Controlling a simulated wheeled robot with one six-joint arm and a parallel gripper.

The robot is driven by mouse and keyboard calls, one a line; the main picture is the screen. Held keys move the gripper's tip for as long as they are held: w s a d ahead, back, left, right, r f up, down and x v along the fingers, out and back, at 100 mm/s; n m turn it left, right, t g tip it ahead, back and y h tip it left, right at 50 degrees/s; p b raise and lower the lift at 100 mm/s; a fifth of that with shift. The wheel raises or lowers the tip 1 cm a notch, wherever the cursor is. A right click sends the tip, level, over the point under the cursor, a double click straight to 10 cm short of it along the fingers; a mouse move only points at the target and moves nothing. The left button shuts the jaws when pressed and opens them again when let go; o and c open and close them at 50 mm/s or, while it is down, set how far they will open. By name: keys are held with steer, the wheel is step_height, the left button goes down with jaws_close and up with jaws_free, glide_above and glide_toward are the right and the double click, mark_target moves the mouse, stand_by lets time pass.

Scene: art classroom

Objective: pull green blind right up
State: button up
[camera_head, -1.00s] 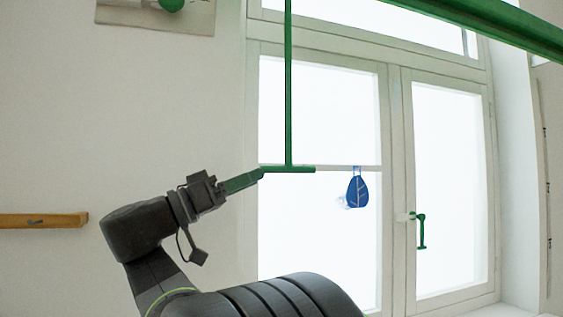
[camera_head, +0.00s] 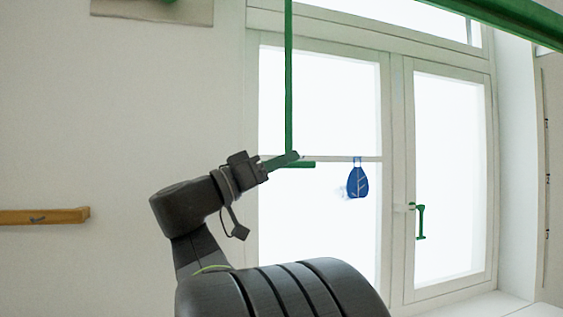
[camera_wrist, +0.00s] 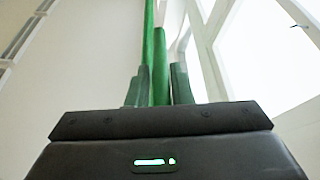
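The green blind pull is a thin vertical rod (camera_head: 289,85) with a short crossbar handle (camera_head: 308,164) at its lower end, in front of the window. My gripper (camera_head: 292,156) reaches up from the left, its fingers overlapping the left part of the crossbar in the head view. In the wrist view my gripper (camera_wrist: 161,75) has its two dark green fingers apart, with a green bar (camera_wrist: 160,60) showing between them. I see no clear contact on the bar. The fingers partly hide the handle in the head view.
The green blind rail (camera_head: 510,18) runs across the top right. A green window handle (camera_head: 421,221) is farther right. A wooden wall rail (camera_head: 45,216) is at left.

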jaws_close()
steer(key=shift+r, duration=1.2)
steer(key=o, duration=0.6)
jaws_free()
steer(key=shift+w, duration=0.1)
steer(key=shift+c, duration=0.2)
steer(key=shift+f, duration=0.1)
steer(key=shift+a+f+b, duration=0.3)
steer(key=shift+a+b, duration=0.2)
steer(key=b+v, duration=0.3)
steer(key=v, duration=1)
steer(key=shift+s+r, duration=0.2)
steer(key=shift+s, duration=0.05)
steer(key=shift+d, duration=0.2)
